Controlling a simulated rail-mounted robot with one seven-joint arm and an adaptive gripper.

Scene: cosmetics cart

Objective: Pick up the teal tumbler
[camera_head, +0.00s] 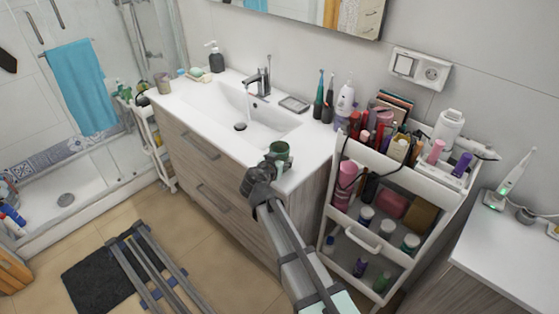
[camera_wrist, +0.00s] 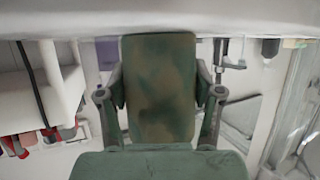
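The teal tumbler (camera_head: 280,152) shows as a small dark green cup at the front right corner of the white sink counter. My gripper (camera_head: 268,168) is at the tumbler's near side and hides part of it. In the wrist view, which looks upside down, the blotchy green tumbler (camera_wrist: 160,88) fills the space between the two fingers. The finger pads of my gripper (camera_wrist: 160,97) appear to press on both its sides. I cannot tell whether its base touches the counter.
The white sink counter (camera_head: 225,138) holds a faucet (camera_head: 263,80) and a dark soap bottle (camera_head: 216,60). A white cart (camera_head: 385,160) crowded with cosmetics stands close on the right. The counter around the tumbler is mostly clear.

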